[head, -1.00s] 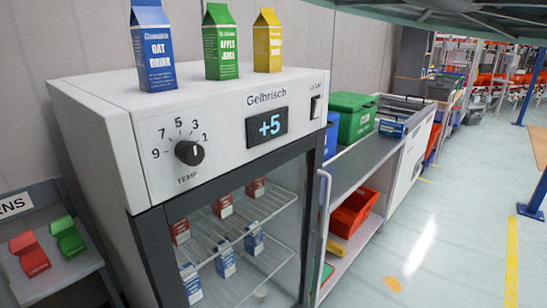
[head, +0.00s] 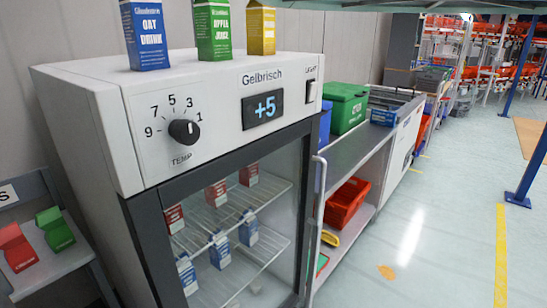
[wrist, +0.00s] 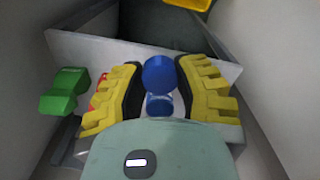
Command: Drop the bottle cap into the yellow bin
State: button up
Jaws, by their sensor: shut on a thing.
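My gripper (wrist: 158,66) shows in the wrist view, its two yellow-padded fingers closed around a round blue piece, the bottle cap (wrist: 159,76). A second blue shape (wrist: 160,106) shows just below it between the fingers; I cannot tell whether it is part of the same piece. A yellow bin (wrist: 190,3) is partly visible at the top edge of the wrist view, beyond the fingertips and apart from them. My gripper is not visible in the head view. A small yellow thing (head: 330,238), too small to identify, lies on the lower shelf there.
A white fridge (head: 85,135) with a glass door stands close at left, cartons on top and inside. Beyond it is a counter (head: 350,155) with a green bin (head: 348,108) on top and a red bin (head: 345,204) below. Open floor (head: 430,230) lies to the right.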

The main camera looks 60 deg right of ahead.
jog(key=f, duration=0.1)
jog(key=f+b, duration=0.1)
jog(key=f, duration=0.1)
jog(key=shift+w+f+b, duration=0.25)
jog(key=shift+b, duration=0.05)
jog(key=shift+f, duration=0.1)
